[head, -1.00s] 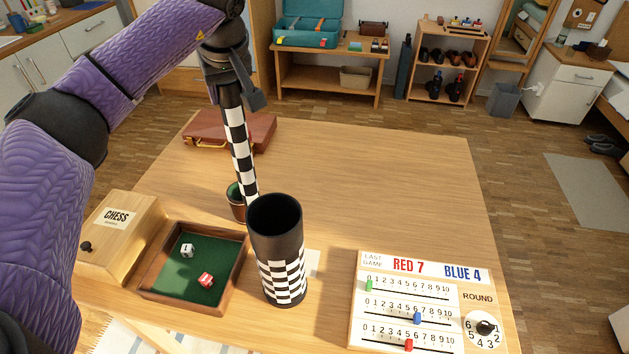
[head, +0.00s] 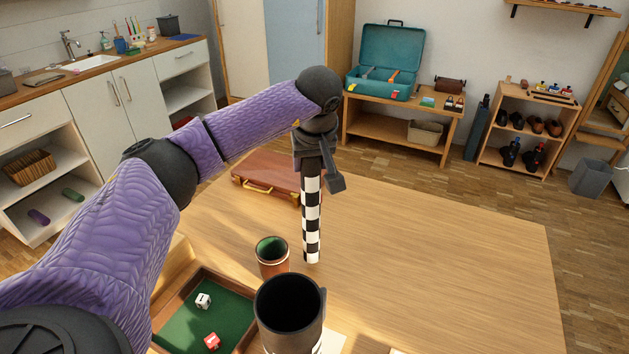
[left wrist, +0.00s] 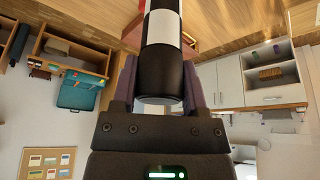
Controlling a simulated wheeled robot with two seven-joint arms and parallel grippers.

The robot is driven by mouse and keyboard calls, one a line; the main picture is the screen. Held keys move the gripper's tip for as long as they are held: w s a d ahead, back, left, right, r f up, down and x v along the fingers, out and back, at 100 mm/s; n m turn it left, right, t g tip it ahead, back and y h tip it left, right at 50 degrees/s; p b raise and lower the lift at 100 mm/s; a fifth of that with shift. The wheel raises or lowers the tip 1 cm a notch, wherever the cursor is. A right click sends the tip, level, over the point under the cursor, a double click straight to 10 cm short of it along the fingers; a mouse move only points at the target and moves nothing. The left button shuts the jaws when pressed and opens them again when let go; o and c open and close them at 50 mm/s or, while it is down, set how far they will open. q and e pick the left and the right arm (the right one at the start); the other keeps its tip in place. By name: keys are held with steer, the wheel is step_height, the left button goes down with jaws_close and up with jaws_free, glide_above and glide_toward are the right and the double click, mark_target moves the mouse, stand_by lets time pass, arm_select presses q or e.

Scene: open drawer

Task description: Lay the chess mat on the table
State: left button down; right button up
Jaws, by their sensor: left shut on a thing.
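The chess mat (head: 311,215) is rolled into a narrow black-and-white checkered roll. It hangs upright below my left gripper (head: 314,160), its lower end near the table (head: 440,255); whether it touches the top I cannot tell. In the left wrist view the gripper (left wrist: 160,85) is shut on the roll (left wrist: 160,58) at its black end. A black open tube (head: 290,315) with a checkered lower part stands in front of the roll, apart from it. My right gripper is not in view.
A dice cup (head: 272,258) stands just left of the roll. A green-lined tray (head: 190,335) with two dice lies at front left. A brown case (head: 268,178) lies at the back left edge. The table's middle and right are clear.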

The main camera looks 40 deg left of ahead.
arm_select(q)
step_height(320, 180, down, 2)
steer(key=shift+f, duration=0.25)
steer(key=shift+r, duration=0.15)
steer(key=shift+c, duration=2.2)
jaws_free()
steer(key=o, duration=0.3)
steer(key=shift+o, duration=0.2)
